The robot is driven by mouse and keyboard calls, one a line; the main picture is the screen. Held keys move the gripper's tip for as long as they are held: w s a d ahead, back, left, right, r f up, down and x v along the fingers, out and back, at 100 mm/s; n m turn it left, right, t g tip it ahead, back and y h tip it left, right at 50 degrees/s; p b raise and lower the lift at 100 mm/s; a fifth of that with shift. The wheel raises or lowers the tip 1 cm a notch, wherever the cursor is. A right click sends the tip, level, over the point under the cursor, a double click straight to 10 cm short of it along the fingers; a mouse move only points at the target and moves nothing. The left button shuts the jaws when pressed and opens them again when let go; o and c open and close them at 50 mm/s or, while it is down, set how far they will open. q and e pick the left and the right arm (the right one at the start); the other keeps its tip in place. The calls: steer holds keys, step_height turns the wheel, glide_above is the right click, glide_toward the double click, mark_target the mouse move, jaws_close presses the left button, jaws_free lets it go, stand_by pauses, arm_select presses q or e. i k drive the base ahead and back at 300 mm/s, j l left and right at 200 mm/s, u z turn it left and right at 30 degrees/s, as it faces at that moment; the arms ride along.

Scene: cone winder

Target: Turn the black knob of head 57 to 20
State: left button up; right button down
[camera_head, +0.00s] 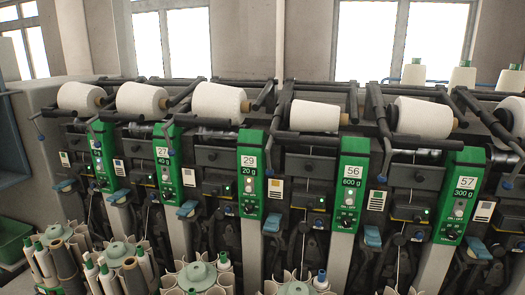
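The green panel of head 57 (464,183) is at the right of the head view, with a white label reading 57 and a display reading 300 g. Below the display are small pale round buttons. The black knob (452,235) appears as a small dark round part near the bottom of this panel. Its pointer and scale marks are too small to read. Neither of my grippers is in view.
Other green panels stand left of it, including head 56 (350,185) and head 29 (250,175). White yarn cones (424,117) lie along the top. Dark lever arms (382,125) jut out between heads. Bobbin magazines (198,277) stand along the front.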

mark_target(452, 235)
steer(key=z, duration=1.3)
